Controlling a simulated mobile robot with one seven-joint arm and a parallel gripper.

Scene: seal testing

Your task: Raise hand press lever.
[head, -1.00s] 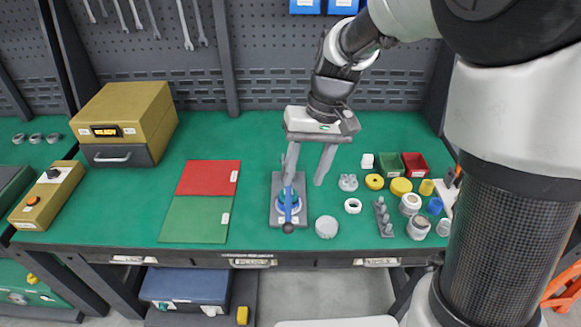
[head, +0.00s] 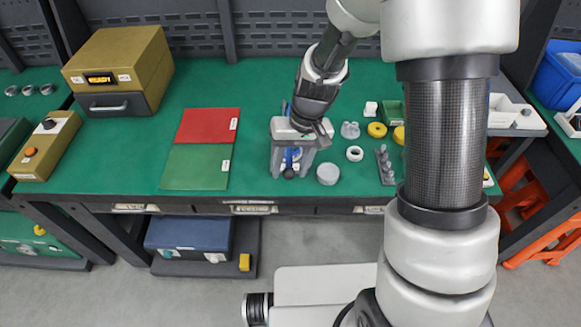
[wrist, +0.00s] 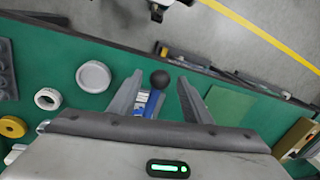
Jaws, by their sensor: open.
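The hand press (head: 290,156), blue on a grey base plate, stands near the front edge of the green bench, mostly hidden behind my gripper in the head view. Its lever ends in a black ball knob (head: 289,173) that points toward the bench front. My gripper (head: 291,168) is open, with one finger on each side of the lever. In the wrist view the knob (wrist: 160,78) sits between the fingertips (wrist: 160,87), with a gap on both sides. Blue parts of the press (wrist: 148,102) show between the fingers.
A grey round disc (head: 328,174) and a white ring (head: 354,153) lie close to the right of the press. A pin rack (head: 386,170) stands farther right. Red (head: 208,125) and green (head: 195,167) mats lie left, and a yellow-and-grey box (head: 120,70) stands at back left.

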